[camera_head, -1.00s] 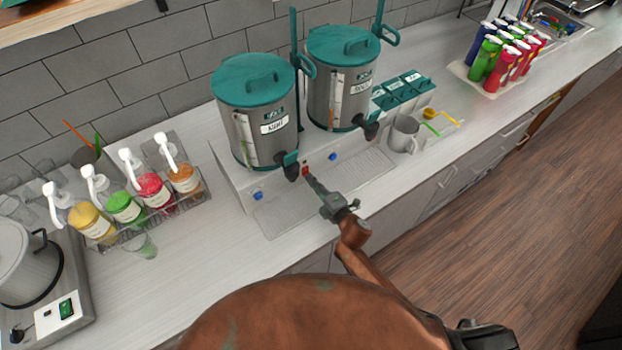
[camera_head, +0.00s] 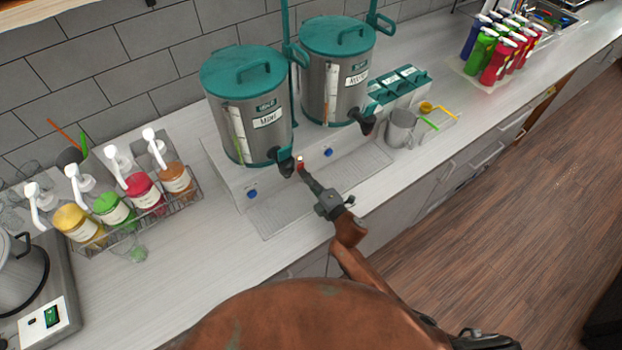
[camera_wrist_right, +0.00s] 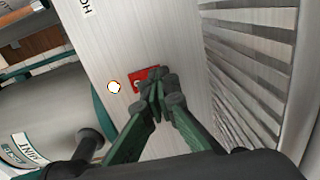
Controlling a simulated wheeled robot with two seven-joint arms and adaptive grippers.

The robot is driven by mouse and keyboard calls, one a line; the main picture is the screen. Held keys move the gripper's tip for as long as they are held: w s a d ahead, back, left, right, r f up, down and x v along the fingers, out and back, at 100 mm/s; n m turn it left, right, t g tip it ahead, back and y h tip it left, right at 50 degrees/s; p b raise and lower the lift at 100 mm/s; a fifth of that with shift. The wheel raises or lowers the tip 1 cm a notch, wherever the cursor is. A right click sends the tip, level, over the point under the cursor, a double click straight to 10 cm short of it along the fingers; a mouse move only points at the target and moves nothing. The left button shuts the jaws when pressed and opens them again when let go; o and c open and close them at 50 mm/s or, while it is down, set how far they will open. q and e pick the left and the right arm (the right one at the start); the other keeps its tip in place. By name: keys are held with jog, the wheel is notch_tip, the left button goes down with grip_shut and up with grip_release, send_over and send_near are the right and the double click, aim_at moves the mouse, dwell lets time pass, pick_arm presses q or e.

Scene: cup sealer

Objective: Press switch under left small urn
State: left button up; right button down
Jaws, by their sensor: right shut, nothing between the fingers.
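The left small urn (camera_head: 246,108), steel with a teal lid and a "MINT" label, stands on a pale base (camera_head: 224,180). A red switch (camera_wrist_right: 141,76) is on the base's front, right of this urn's tap (camera_head: 285,161). It also shows in the head view (camera_head: 300,166). A small round light (camera_wrist_right: 114,87) beside the switch glows white. My right gripper (camera_wrist_right: 158,85) is shut and empty. Its tips are at the red switch and cover part of it; they appear to touch it. It also shows in the head view (camera_head: 305,174). My left gripper is not in view.
A second urn (camera_head: 337,75) stands to the right. Blue knobs (camera_head: 252,194) (camera_head: 328,152) sit on the base front, above a drip grate (camera_head: 290,210). A rack of pump bottles (camera_head: 140,215) is at the left, a metal jug (camera_head: 401,129) at the right.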

jog(key=shift+s+d, duration=0.15)
jog(key=shift+s, duration=0.1)
jog(key=v, duration=0.2)
jog(key=f+v, duration=0.1)
jog(key=v, duration=0.1)
jog(key=shift+s+d, duration=0.15)
jog(key=shift+s, duration=0.1)
jog(key=v, duration=0.2)
jog(key=f+v, duration=0.1)
jog(key=v, duration=0.2)
jog(key=b+v, duration=0.1)
jog(key=v, duration=0.1)
jog(key=shift+s+d+f, duration=0.15)
jog(key=shift+s, duration=0.2)
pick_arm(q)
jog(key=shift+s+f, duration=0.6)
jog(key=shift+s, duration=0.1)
pick_arm(e)
jog(key=shift+s+d, duration=0.3)
jog(key=shift+s, duration=0.15)
